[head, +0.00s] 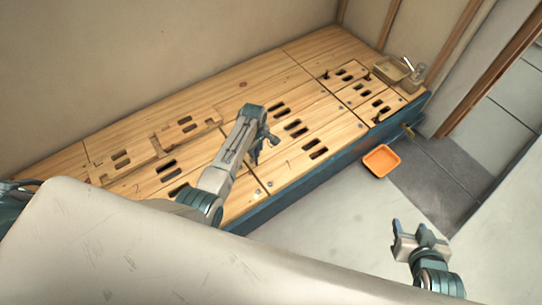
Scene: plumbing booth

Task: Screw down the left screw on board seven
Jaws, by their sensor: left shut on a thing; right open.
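A low wooden platform of several slotted boards (326,118) runs along the wall. Small painted marks show on some boards, but I cannot read which is board seven. Small screw heads (257,191) show near the front edge, left of the middle. My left gripper (258,152) is over the middle boards, pointing down, shut on a small dark thing that its fingers mostly hide. I cannot tell whether that thing touches the board. My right gripper (420,238) is open and empty above the grey floor, right of the platform.
An orange tray (381,160) lies on the floor by the platform's blue front side (325,169). A tan tray (390,69) and a clear container (417,75) stand at the platform's far right end. The floor around my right gripper is free.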

